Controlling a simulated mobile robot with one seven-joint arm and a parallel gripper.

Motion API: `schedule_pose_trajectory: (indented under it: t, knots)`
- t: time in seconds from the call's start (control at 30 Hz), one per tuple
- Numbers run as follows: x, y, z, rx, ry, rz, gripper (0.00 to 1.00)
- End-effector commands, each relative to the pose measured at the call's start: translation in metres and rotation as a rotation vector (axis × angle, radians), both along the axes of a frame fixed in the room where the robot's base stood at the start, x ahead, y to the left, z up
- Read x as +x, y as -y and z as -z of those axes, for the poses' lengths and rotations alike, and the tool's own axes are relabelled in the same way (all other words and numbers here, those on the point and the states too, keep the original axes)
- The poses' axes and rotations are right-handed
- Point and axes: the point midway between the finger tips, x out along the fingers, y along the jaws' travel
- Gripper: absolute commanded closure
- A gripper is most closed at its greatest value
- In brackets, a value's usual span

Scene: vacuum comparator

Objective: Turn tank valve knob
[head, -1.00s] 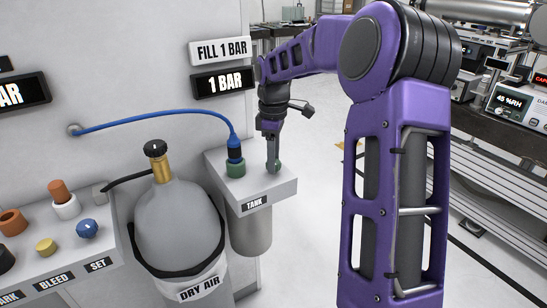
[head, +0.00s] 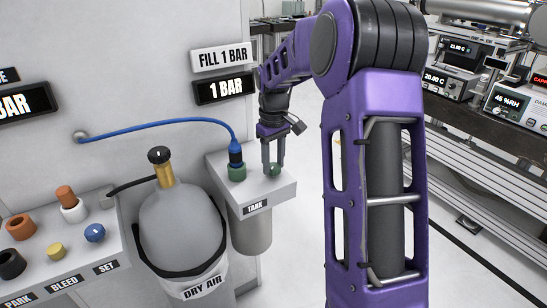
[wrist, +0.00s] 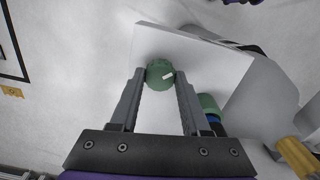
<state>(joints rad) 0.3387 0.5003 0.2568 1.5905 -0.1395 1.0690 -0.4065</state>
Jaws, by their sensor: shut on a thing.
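The tank valve knob (head: 275,170) is small, round and green and sits on the white shelf (head: 222,166) above the TANK label (head: 257,206). In the wrist view the knob (wrist: 160,74) shows a white mark on its top, pointing to the right and slightly up. My gripper (head: 274,165) points down from above, its two fingers on either side of the knob. In the wrist view my gripper (wrist: 160,78) is shut on the knob, with a fingertip against each side.
A green fitting (head: 237,173) with a blue hose (head: 150,123) stands on the shelf left of the knob. A grey DRY AIR cylinder (head: 180,225) stands further left. A panel at far left bears several coloured plugs, including a blue knob (head: 95,233). The display (head: 224,89) reads 1 BAR.

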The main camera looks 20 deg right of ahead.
Motion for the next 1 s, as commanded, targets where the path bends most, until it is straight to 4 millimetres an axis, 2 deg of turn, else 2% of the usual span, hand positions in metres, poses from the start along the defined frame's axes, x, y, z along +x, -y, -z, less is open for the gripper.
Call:
schedule_pose_trajectory:
  t: [0.6, 1.0]
  knots:
    - [0.0002, -0.0006, -0.0014, 0.000, 0.000, 0.538, 1.00]
    - [0.0004, -0.0003, -0.0003, 0.000, 0.001, 0.703, 1.00]
